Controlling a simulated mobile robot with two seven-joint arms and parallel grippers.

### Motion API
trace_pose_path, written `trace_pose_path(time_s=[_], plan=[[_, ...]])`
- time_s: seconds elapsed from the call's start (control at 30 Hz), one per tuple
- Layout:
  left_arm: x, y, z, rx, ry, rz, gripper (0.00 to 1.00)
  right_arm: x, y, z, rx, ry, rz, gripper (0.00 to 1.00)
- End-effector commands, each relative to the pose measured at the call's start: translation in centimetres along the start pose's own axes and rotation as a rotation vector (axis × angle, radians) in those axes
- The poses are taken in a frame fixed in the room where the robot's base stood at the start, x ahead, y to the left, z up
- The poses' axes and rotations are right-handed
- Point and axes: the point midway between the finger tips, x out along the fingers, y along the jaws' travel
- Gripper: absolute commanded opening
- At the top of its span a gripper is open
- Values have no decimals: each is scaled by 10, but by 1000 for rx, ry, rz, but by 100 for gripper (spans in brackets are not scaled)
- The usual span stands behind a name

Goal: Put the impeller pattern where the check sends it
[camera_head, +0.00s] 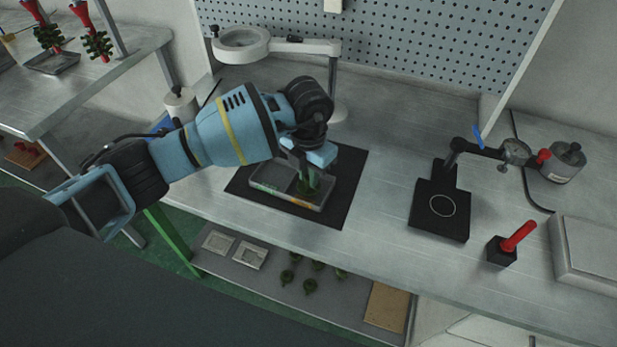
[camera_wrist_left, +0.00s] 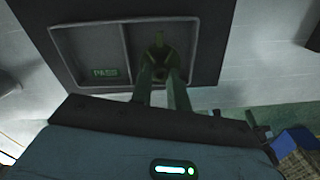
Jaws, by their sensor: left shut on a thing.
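The impeller pattern (camera_wrist_left: 158,42) is dark green and sits between the fingertips of my left gripper (camera_head: 304,178), which is shut on it. The left wrist view also shows the gripper (camera_wrist_left: 160,72). The pattern is over or inside the right compartment of a grey two-part tray (camera_head: 262,186); I cannot tell if it touches the floor. The tray's left compartment is empty and bears a green PASS label (camera_wrist_left: 105,72) in the wrist view. The tray's front has a green mark on the left and an orange mark on the right. My right gripper is not in view.
The tray lies on a black mat (camera_head: 345,190). A ring magnifier (camera_head: 240,42) stands behind my arm. To the right are a dial gauge stand (camera_head: 440,212) and a red-handled tool (camera_head: 516,238). Several green patterns (camera_head: 310,284) lie on the shelf below. The bench between mat and gauge is clear.

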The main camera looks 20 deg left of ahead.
Motion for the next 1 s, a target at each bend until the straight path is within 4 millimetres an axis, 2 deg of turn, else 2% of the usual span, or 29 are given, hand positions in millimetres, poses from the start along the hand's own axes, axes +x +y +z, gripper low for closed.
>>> trace_pose_path(time_s=[0.03, 0.13, 0.53, 0.57, 0.7, 1.0], plan=[[9, -1, -1, 0, 3, -2, 0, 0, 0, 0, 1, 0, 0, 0], [18, -1, 0, 1, 1, -1, 0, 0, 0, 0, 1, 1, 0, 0], [23, -1, 0, 1, 0, 0, 0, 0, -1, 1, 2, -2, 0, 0], [22, -1, 0, 1, 0, 0, 21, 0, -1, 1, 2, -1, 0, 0], [22, 0, 0, 1, 0, 0, 39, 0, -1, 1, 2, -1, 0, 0], [20, 0, 0, 1, 0, 0, 39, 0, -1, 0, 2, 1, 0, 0]])
